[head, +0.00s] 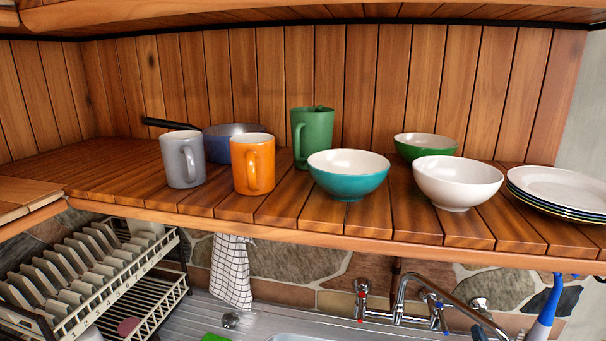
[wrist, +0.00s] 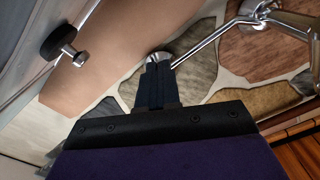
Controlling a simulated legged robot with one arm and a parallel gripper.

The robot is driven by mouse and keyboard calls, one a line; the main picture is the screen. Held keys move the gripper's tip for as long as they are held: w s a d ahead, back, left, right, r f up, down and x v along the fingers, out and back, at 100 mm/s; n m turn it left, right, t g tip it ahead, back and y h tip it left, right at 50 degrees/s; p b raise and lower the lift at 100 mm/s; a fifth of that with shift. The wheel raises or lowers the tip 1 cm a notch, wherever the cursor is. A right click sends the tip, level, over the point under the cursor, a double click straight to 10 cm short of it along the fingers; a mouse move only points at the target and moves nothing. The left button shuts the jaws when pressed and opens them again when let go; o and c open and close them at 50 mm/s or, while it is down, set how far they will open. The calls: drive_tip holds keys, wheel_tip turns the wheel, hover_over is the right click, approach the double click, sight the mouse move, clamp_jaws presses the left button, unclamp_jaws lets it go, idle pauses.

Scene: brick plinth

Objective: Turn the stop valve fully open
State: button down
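My gripper (wrist: 158,68) shows in the wrist view as two dark fingers close together, pointing away from a purple and black palm. I see no gap between them. A round chrome fitting (wrist: 159,57) shows just beyond the fingertips; I cannot tell whether they touch it. A chrome pipe (wrist: 205,42) runs up and right from there. A black disc with a chrome stub (wrist: 62,45) is on the left, apart from the fingers. I cannot tell for sure which part is the stop valve. My gripper is not visible in the head view.
In the head view a wooden shelf (head: 300,222) holds mugs, bowls and plates. Below are a dish rack (head: 100,270), a checked towel (head: 232,270) and a chrome tap (head: 400,295) with red and blue marked handles. Stone wall (wrist: 182,70) lies behind my fingers.

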drive_tip(key=shift+r, duration=0.15)
drive_tip(key=shift+a+f, duration=0.1)
drive_tip(key=shift+f, duration=0.1)
drive_tip(key=p+v, duration=0.1)
drive_tip(key=v, duration=0.5)
drive_tip(key=shift+a+f, duration=0.15)
drive_tip(key=shift+f, duration=0.1)
